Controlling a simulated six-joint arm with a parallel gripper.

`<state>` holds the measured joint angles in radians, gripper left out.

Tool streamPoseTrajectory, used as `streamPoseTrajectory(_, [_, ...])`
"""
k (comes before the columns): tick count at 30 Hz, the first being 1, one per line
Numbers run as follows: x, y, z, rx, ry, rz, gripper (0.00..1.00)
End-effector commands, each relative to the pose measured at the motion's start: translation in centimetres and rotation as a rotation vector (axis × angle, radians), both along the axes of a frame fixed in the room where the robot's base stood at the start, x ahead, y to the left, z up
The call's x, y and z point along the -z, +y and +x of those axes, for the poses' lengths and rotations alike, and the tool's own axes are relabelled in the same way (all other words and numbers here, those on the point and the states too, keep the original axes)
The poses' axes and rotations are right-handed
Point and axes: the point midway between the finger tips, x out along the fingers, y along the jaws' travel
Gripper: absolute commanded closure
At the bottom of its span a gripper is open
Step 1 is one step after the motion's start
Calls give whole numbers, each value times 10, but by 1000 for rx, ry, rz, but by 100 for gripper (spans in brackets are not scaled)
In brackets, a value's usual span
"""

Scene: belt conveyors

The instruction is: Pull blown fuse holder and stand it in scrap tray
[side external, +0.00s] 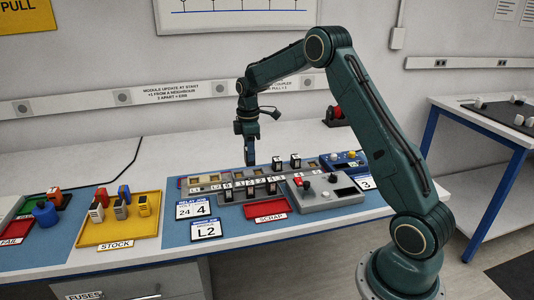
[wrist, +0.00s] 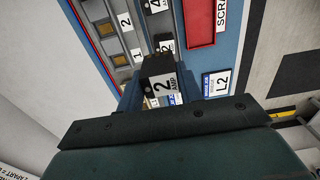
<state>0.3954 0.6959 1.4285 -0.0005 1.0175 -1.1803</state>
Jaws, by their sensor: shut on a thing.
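My gripper (side external: 249,163) points down over the back part of the grey fuse panel (side external: 215,186). In the wrist view, my gripper (wrist: 160,98) is shut on a black fuse holder (wrist: 163,82) with a white "2 AMP" label. The holder's lower end is hidden, so I cannot tell whether it is seated or lifted. Other black holders stand in the panel, among them one in the front row (side external: 272,187) and one in the back row (side external: 295,161). The red scrap tray (side external: 265,210) lies in front of the panel and looks empty; it also shows in the wrist view (wrist: 200,22).
A grey control box (side external: 325,192) with a red knob stands right of the scrap tray. Cards reading "24 4" (side external: 196,209) and "L2" (side external: 206,230) stand in front. A yellow stock tray (side external: 90,236) with several parts lies left. The bench behind the panel is clear.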

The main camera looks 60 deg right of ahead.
Motion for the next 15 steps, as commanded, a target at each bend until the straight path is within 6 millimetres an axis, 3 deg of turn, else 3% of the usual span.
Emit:
streamPoseTrajectory(6, [17,29,-25,-2,2,1,86])
streamPoseTrajectory(15, [34,57,-55,-1,1,1,86])
